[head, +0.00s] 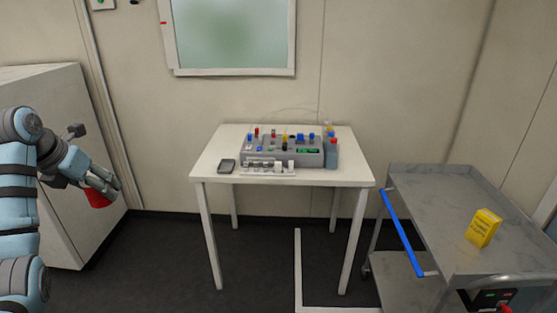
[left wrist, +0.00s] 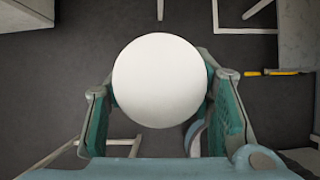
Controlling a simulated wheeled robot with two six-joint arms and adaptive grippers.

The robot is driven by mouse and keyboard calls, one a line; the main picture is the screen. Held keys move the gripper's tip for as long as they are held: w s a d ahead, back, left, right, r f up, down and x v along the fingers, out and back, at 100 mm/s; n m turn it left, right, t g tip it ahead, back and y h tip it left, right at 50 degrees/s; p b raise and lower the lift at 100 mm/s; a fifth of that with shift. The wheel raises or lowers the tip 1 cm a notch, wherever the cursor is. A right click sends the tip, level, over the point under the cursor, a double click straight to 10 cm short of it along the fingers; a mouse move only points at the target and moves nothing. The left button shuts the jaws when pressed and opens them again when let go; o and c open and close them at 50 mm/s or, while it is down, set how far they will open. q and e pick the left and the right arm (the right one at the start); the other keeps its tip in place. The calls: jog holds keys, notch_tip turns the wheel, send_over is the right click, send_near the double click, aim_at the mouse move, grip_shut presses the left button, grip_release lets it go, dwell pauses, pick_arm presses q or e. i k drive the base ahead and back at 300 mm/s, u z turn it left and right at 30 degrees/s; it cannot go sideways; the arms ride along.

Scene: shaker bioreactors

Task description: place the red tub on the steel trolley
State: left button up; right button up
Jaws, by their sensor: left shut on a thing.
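The red tub (head: 97,199) is held in my left gripper (head: 104,188), at the left of the head view, up in the air in front of a pale cabinet. In the left wrist view its round white top (left wrist: 160,80) sits between the two fingers, which are shut on its sides. The steel trolley (head: 440,205) stands at the right of the head view, well apart from the tub. It has a grey top, a lower shelf and a blue handle (head: 402,234) on its left side. My right gripper is not in view.
A yellow box (head: 483,228) stands on the trolley's top; the back and left of that top are clear. A white table (head: 210,165) with a grey device (head: 282,150) and small items stands between the tub and the trolley. A pale cabinet (head: 50,90) is at the left.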

aim_at(454, 211)
jog(key=i, duration=2.3)
jog(key=z, duration=3.7)
